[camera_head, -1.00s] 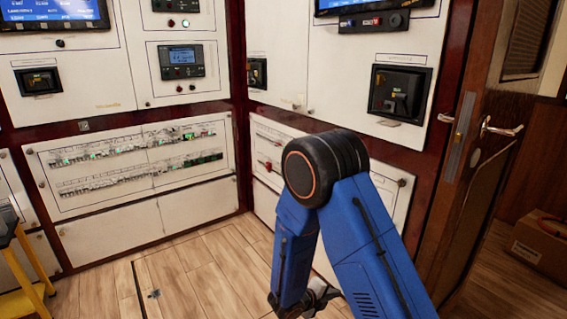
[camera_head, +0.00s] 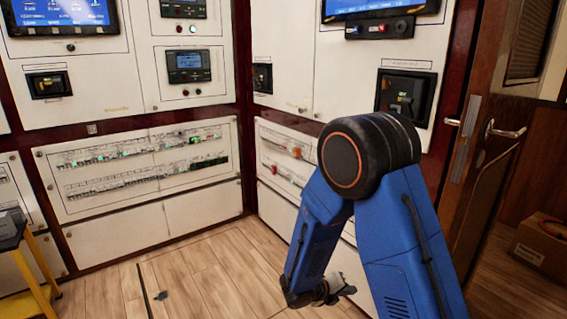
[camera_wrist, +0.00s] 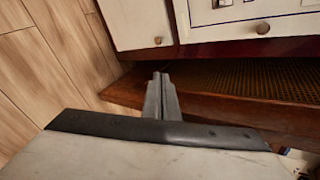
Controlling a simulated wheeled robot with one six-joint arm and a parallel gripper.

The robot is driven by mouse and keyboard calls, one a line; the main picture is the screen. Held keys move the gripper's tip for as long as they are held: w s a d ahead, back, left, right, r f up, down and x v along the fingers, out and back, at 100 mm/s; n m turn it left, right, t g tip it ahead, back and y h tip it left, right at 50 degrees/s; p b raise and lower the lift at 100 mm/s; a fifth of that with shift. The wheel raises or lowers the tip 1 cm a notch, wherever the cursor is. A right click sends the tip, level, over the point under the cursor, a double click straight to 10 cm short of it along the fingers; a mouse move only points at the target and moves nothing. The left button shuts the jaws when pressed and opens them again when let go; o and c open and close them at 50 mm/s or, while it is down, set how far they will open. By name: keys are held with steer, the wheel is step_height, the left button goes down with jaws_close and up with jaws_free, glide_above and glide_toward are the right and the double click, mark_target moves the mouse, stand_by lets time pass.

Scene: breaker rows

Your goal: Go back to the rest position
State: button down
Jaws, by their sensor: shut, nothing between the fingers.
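My gripper shows in the wrist view (camera_wrist: 160,92), its two grey fingers together with nothing between them. In that view it is seen against a dark wooden ledge and the foot of the white cabinets. In the head view my blue arm is folded, its black elbow high at centre right. The end of the arm (camera_head: 335,290) hangs low near the bottom edge, clear of the breaker panel; the fingers are too small to make out there. The breaker panel (camera_head: 150,193) with its two rows of switches is on the left wall.
A brown door (camera_head: 500,150) with a metal handle stands at the right. A cardboard box (camera_head: 540,245) lies on the floor behind it. A yellow stool (camera_head: 30,290) is at the lower left.

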steer(key=s+d+r+m+g+y, duration=0.2)
steer(key=s+d+r+m, duration=0.3)
steer(key=s+r+m, duration=0.4)
steer(key=s+d+r+m+g+y, duration=0.1)
steer(key=s+d+r+m+g, duration=0.1)
steer(key=s+d+r+m, duration=0.5)
steer(key=s+a+r+m+t+y, duration=0.1)
steer(key=s+r+m, duration=0.4)
steer(key=m, duration=0.6)
steer(key=s+a+r+m+t+y, duration=0.2)
steer(key=s+a+r+m+y, duration=0.2)
steer(key=s+m, duration=0.5)
steer(key=shift+s+r+m+y, duration=0.2)
steer(key=shift+r+m+y, duration=0.8)
steer(key=shift+r+y, duration=0.15)
steer(key=shift+a, duration=0.1)
